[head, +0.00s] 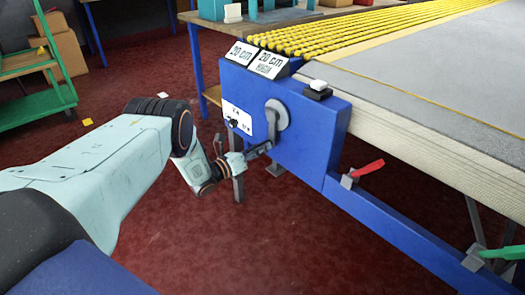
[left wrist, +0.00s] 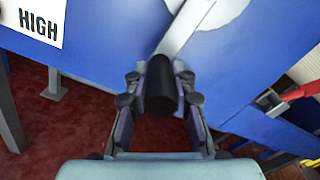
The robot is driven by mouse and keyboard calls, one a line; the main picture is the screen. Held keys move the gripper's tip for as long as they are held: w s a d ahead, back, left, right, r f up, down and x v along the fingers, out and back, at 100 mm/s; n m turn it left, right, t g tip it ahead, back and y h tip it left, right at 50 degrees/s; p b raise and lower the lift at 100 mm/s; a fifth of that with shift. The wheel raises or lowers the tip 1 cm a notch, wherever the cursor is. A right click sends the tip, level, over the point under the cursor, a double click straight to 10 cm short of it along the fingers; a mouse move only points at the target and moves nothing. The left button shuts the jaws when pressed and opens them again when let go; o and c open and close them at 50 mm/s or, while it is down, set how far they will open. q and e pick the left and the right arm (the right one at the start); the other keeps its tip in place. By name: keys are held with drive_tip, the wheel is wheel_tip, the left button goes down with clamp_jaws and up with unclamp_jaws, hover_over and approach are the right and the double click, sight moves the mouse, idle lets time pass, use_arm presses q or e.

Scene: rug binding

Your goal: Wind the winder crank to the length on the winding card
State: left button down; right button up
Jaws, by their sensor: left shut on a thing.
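The winder crank is a grey disc (head: 277,113) on the end of the blue frame (head: 310,128), with its arm pointing down. It also shows at the top of the left wrist view (left wrist: 222,12). Its black handle (left wrist: 160,88) sits between the fingers of my left gripper (head: 262,150). The gripper is shut on this handle, close to the blue panel. My right gripper is out of view.
A white plate (head: 237,117) with a black knob is left of the crank. A black-and-white button box (head: 318,90) sits on the frame top. A red lever (head: 367,169) and a green lever (head: 502,253) stick out right. A green cart (head: 35,65) stands far left.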

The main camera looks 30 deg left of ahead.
use_arm(q)
drive_tip(key=shift+w+a+r, duration=0.15)
drive_tip(key=shift+a+r, duration=0.1)
drive_tip(key=shift+a, duration=0.3)
drive_tip(key=c, duration=1.4)
unclamp_jaws()
drive_tip(key=shift+c, duration=0.2)
drive_tip(key=o, duration=0.3)
drive_tip(key=shift+f, duration=0.15)
drive_tip(key=shift+d, duration=0.2)
drive_tip(key=v, duration=1.2)
